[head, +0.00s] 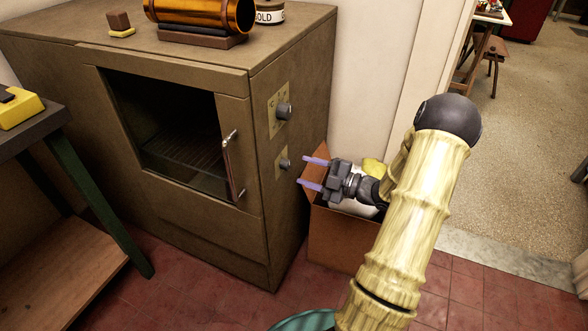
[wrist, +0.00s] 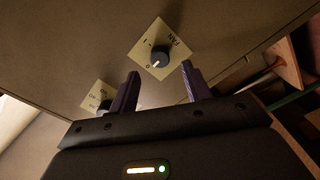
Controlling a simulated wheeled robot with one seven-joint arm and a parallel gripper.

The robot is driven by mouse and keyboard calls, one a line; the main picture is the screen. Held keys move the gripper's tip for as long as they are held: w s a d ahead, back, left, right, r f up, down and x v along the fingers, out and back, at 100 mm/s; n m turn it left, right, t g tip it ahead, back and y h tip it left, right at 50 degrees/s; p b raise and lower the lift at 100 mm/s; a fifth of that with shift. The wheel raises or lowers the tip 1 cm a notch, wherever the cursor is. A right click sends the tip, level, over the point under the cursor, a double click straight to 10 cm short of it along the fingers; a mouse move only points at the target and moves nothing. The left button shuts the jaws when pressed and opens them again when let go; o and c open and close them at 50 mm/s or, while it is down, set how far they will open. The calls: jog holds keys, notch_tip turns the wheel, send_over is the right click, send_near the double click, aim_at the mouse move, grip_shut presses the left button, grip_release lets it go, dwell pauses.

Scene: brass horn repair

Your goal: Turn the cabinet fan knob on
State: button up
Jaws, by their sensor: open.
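The cabinet (head: 200,235) is a brown metal box with a glass-windowed door at the left. The fan knob (wrist: 160,56) is a dark round knob on a pale plate marked FAN in the wrist view. Its white pointer faces the O mark, and the I mark is on the same plate. In the head view, the lower, smaller knob (head: 284,164) on the cabinet's right side appears to be this one. My gripper (head: 303,171) is open and empty, facing that knob from a short distance. In the wrist view its purple fingers (wrist: 160,69) point towards the knob from either side.
A second knob (head: 284,110) sits above on a larger plate. A cardboard box (head: 340,240) stands on the floor beneath my gripper. A brass tube (head: 200,14) lies on the cabinet top. A bench (head: 50,130) stands at the left; open floor lies at the right.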

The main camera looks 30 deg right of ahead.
aim_at(289, 165)
jog(key=shift+b+x, duration=0.3)
jog(key=shift+x, duration=2.1)
jog(key=c, duration=1)
